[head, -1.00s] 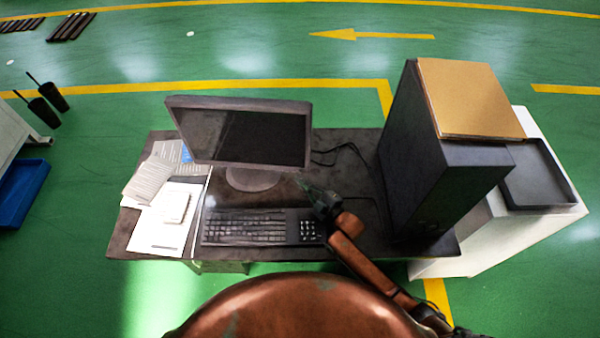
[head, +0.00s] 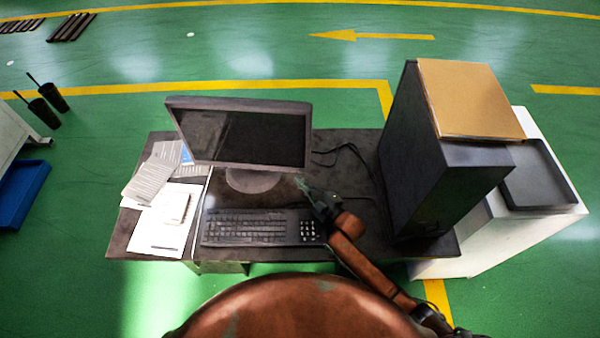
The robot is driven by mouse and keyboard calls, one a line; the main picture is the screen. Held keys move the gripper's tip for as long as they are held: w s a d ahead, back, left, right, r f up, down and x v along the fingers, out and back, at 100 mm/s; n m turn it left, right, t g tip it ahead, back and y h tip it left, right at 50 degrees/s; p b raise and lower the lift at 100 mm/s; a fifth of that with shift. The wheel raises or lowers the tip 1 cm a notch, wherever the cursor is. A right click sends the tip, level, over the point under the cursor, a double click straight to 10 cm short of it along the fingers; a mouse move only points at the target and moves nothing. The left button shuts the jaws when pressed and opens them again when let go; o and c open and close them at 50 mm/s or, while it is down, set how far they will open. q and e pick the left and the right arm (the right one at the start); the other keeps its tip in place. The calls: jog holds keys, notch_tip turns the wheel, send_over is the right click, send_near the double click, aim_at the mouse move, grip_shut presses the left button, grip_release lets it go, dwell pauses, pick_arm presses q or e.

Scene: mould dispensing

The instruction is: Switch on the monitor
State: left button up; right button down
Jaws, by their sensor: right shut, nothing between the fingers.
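The monitor (head: 245,137) stands on its round base on the dark desk (head: 341,184), and its screen is dark. Its lower right corner is just above my right gripper's tips. My right gripper (head: 302,184) is shut and empty, close to that corner. I cannot tell whether the tips touch the monitor. A power button is too small to make out. My left gripper is not in view.
A keyboard (head: 253,227) lies in front of the monitor, partly beside my right gripper. Papers (head: 160,225) lie at the left. A tall dark cabinet (head: 410,150) stands at the right of the desk. Cables (head: 345,150) lie behind the gripper.

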jog(key=shift+w, duration=0.1)
dwell(0.3)
jog(key=shift+w, duration=0.3)
jog(key=shift+w+d+b, duration=0.1)
jog(key=shift+w+b, duration=0.25)
jog(key=shift+w, duration=0.05)
dwell(0.7)
jog(key=shift+s, duration=0.1)
jog(key=shift+s+p, duration=0.55)
jog(key=shift+s, duration=0.2)
jog(key=shift+s+a+r+p, duration=0.1)
jog(key=shift+s+a+p, duration=0.1)
jog(key=shift+s+p, duration=0.85)
jog(key=shift+s+a, duration=0.15)
jog(key=shift+s, duration=1.3)
jog(key=shift+p, duration=0.3)
